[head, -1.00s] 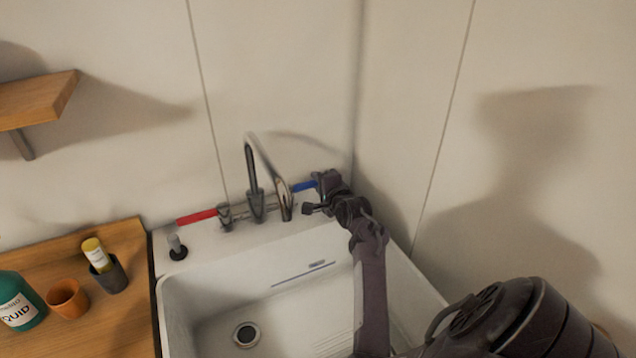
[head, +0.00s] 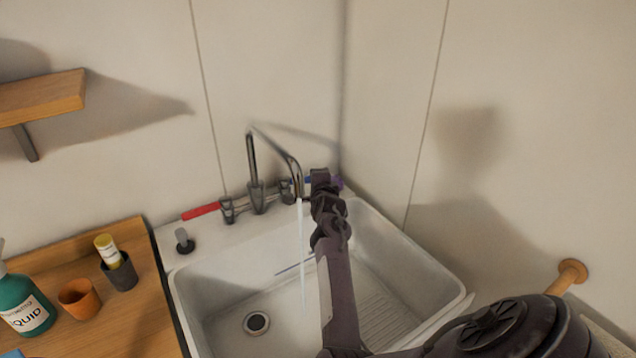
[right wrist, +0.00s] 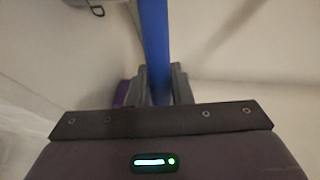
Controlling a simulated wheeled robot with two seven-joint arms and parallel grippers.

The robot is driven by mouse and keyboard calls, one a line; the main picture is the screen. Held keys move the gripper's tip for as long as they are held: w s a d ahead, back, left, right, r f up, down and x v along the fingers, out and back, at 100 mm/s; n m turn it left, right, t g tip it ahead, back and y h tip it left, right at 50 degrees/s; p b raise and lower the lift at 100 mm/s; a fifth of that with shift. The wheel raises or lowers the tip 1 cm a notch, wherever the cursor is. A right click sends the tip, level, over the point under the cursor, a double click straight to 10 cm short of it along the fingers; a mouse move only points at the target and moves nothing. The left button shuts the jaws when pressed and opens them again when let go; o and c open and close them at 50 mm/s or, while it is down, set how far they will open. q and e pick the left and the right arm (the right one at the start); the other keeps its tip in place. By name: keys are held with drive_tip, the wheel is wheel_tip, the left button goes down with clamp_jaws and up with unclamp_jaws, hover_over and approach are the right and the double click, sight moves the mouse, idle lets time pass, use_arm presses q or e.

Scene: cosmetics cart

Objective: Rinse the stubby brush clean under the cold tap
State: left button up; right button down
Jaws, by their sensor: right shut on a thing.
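My right gripper (head: 321,180) is at the tap's right side, and the right wrist view shows its fingers (right wrist: 160,85) shut on the blue cold lever (right wrist: 155,40). In the head view the gripper hides most of that lever. A thin stream of water (head: 301,250) falls from the tall metal spout (head: 294,172) into the white sink (head: 215,283). A purple patch (right wrist: 122,94) shows beside the fingers; I cannot tell what it is. I cannot make out the stubby brush in either view. My left gripper is out of view.
The red lever (head: 201,210) is at the tap's left. A grey-topped knob (head: 183,240) stands on the sink's left rim. A wooden counter (head: 70,258) holds a green bottle (head: 22,303), an orange cup (head: 79,299) and a dark cup (head: 121,276) with a yellow-topped item.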

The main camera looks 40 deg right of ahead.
drive_tip(key=shift+s+a+m+g+h, duration=0.4)
drive_tip(key=shift+m+g+h, duration=0.2)
drive_tip(key=shift+m+h, duration=0.1)
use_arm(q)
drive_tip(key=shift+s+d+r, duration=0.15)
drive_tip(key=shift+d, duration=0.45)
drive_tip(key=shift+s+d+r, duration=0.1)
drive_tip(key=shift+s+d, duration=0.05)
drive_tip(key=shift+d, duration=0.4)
use_arm(e)
drive_tip(key=c, duration=1.3)
unclamp_jaws()
drive_tip(key=shift+c, duration=0.2)
